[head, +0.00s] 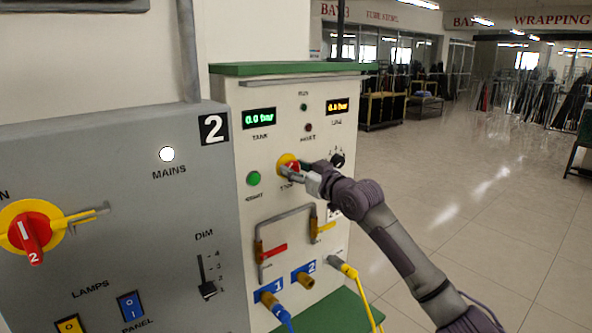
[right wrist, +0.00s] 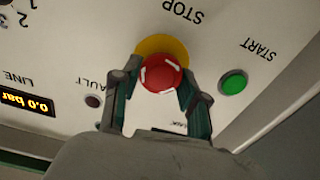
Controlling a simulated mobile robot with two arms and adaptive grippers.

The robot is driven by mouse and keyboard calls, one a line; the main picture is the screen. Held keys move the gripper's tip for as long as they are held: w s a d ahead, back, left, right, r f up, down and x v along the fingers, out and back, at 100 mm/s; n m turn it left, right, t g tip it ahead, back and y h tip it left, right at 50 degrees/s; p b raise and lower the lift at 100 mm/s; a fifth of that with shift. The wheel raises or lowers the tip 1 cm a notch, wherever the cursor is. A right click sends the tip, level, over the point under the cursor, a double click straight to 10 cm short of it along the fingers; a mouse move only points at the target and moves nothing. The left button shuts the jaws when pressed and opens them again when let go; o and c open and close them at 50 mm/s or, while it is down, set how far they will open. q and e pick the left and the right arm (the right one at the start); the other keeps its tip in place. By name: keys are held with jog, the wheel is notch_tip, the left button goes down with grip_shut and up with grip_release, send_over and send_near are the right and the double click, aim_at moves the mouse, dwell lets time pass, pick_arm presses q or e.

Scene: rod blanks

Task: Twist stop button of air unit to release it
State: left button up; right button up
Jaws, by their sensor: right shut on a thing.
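The air unit (head: 237,148) is a cream panel with a green top, in the middle of the head view. Its stop button is a red mushroom head on a yellow disc (head: 283,160), partly hidden by my gripper in the head view. The right wrist view shows the red button (right wrist: 163,73) with white marks, under the word STOP. My right gripper (head: 297,172) is shut on the button, with one finger on each side of it in the right wrist view. My left gripper is not in view.
A green start button (head: 254,178) sits left of and below the stop button. Red (head: 272,251) and yellow valve levers, a grey pipe loop and hoses are lower on the panel. A grey cabinet (head: 130,215) stands at left. Open floor lies to the right.

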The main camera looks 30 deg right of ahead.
jog(key=shift+m+p, duration=0.3)
jog(key=shift+m, duration=0.3)
jog(key=o, duration=1.2)
jog(key=shift+c, duration=0.2)
jog(key=s+d, duration=0.1)
jog(key=s, duration=1.1)
